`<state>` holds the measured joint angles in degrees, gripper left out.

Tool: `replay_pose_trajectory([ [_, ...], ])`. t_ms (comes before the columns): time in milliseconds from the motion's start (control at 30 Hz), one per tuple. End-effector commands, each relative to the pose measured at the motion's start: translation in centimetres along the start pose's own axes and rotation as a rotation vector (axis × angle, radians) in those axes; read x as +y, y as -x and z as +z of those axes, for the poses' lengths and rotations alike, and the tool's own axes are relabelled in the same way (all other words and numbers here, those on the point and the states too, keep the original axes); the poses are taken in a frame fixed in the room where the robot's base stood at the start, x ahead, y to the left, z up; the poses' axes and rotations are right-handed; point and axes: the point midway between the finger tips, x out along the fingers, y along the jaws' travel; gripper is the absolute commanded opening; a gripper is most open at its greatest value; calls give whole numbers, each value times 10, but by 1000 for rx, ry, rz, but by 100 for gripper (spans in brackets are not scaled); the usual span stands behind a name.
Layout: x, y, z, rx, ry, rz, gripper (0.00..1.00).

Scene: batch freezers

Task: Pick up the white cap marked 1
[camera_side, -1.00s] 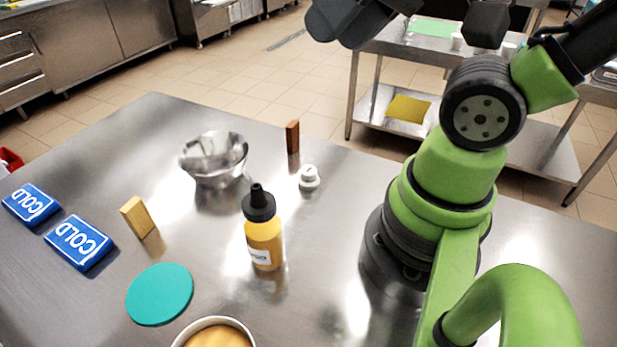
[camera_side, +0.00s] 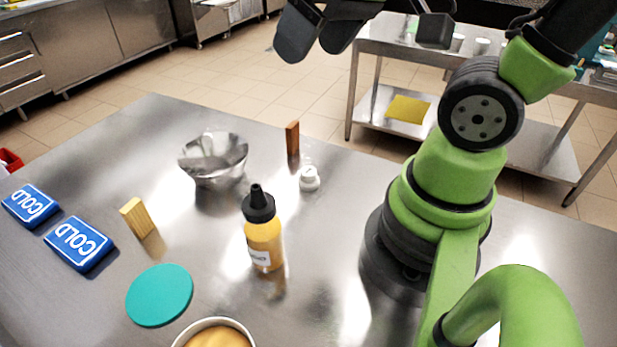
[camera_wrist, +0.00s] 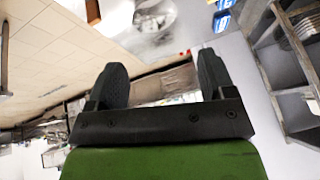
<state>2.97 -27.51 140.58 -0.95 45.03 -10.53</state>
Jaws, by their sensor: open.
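The small white cap (camera_side: 309,178) stands on the steel table in the side view, between the brown block and the amber bottle. No number can be read on it at this size. My gripper (camera_side: 319,42) is at the top of the side view, open and empty, high above the table and well apart from the cap. In the wrist view its two dark fingers (camera_wrist: 161,78) are spread with nothing between them. I cannot make out the cap in the wrist view.
Near the cap stand a brown block (camera_side: 292,138), a metal bowl (camera_side: 213,170) and an amber bottle (camera_side: 264,245) with black top. Farther off are a yellow block (camera_side: 137,217), blue COLD packs (camera_side: 79,242), a teal disc (camera_side: 160,295) and a filled tub (camera_side: 215,321).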

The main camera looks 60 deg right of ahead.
Motion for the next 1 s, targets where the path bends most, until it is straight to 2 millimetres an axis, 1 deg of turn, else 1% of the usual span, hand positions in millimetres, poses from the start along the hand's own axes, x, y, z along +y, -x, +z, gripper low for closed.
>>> replay_pose_trajectory([
  [33, 8, -16, -5, -54, 53, 31, 76],
  [100, 18, -37, -12, -113, 144, 62, 76],
  [233, 40, -79, -16, -233, 312, 91, 76],
  [400, 68, -133, -5, -386, 523, 75, 76],
  [500, 82, -157, 6, -454, 619, 48, 76],
  [600, 90, -174, 16, -498, 688, 22, 76],
  [700, 95, -183, 22, -520, 726, 5, 76],
  [767, 97, -187, 24, -527, 735, 0, 76],
  [1000, 103, -215, 40, -530, 737, -2, 76],
])
